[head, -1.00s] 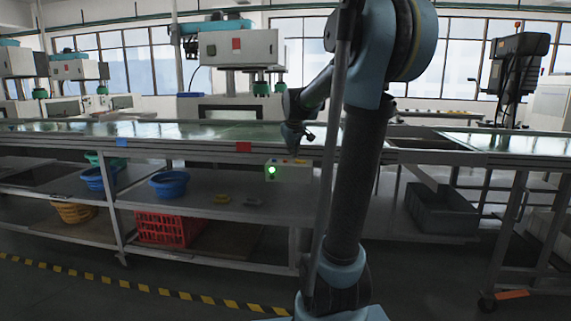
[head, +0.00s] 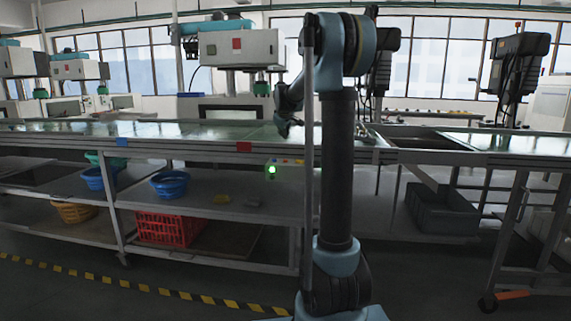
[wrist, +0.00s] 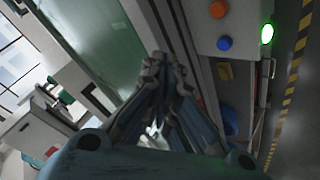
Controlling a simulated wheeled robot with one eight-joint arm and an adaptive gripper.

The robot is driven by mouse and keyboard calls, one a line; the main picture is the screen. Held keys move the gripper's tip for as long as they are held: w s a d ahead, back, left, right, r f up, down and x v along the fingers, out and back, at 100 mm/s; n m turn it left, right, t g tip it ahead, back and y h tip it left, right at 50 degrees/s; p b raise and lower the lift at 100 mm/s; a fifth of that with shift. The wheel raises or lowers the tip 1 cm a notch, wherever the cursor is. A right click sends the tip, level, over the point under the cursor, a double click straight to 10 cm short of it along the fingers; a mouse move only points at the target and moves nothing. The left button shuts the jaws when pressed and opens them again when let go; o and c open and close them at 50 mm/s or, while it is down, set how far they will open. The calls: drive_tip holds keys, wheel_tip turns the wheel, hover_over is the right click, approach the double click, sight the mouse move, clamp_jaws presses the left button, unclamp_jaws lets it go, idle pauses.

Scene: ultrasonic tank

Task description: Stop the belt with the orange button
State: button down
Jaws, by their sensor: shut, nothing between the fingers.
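The control box (head: 284,172) hangs on the front of the belt frame in the head view, partly hidden by my arm. Its green light (head: 271,169) is lit. In the wrist view, the box's pale top (wrist: 208,38) carries an orange button (wrist: 218,9) near the upper edge and a blue button (wrist: 224,43) below it. My gripper (wrist: 165,66) is shut and empty. It is above the belt's near edge, left of both buttons in the wrist view and touching neither. In the head view my gripper (head: 286,131) is above and behind the box.
The green conveyor belt (head: 180,130) runs across behind the box. Blue bowls (head: 170,184) and a red crate (head: 168,230) sit on the shelves below. A grey bin (head: 440,210) is at right. A yellow-black stripe (head: 150,289) marks the floor in front.

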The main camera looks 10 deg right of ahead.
drive_tip(key=shift+f, duration=0.1)
drive_tip(key=shift+f, duration=4.3)
drive_tip(key=shift+f, duration=0.75)
drive_tip(key=shift+r, duration=0.85)
drive_tip(key=shift+r, duration=2.55)
